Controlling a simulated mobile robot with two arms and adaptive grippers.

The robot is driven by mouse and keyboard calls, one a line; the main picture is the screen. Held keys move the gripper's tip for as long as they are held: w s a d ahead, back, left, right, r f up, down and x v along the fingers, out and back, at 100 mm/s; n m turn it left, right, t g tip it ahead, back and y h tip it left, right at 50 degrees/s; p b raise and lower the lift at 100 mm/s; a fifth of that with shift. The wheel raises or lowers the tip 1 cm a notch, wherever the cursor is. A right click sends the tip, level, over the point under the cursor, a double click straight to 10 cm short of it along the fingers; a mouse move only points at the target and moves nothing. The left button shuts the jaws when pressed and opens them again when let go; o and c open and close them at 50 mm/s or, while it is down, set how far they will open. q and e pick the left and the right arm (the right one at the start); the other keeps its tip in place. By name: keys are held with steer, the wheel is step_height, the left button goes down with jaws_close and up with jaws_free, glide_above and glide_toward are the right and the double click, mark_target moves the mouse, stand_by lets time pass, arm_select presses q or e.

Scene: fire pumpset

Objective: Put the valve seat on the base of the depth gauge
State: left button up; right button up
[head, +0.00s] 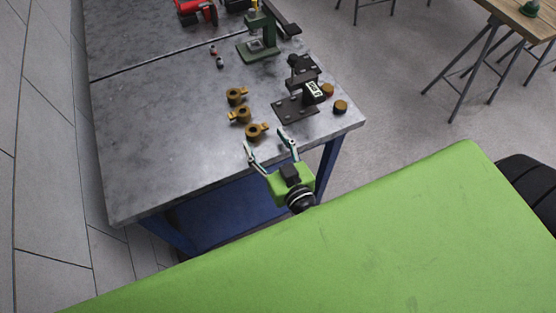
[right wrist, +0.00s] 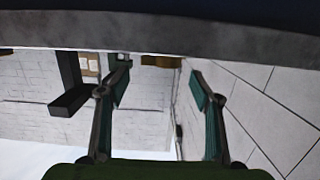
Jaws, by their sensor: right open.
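The depth gauge (head: 311,91) is black with a white display and stands near the table's right edge. Its flat dark base (head: 289,109) has nothing visible lying on it. Brass ring-shaped pieces with side lugs stand left of it: a far one (head: 236,96), a middle one (head: 240,114) and a near one (head: 256,132). Two small round brass pieces, one (head: 327,90) and another (head: 340,106), sit right of the gauge. I cannot tell which brass type is the valve seat. My right gripper (head: 270,145) is open and empty at the table's front edge, just short of the near ring piece; its fingers show in the right wrist view (right wrist: 157,85).
The grey metal table (head: 150,150) is bare on its left. The table edge (right wrist: 160,38) crosses the right wrist view.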

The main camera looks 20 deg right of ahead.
steer(key=s+r+b, duration=0.1)
steer(key=s, duration=0.6)
steer(key=shift+s+d, duration=0.15)
steer(key=shift+s, duration=0.15)
steer(key=shift+r, duration=0.1)
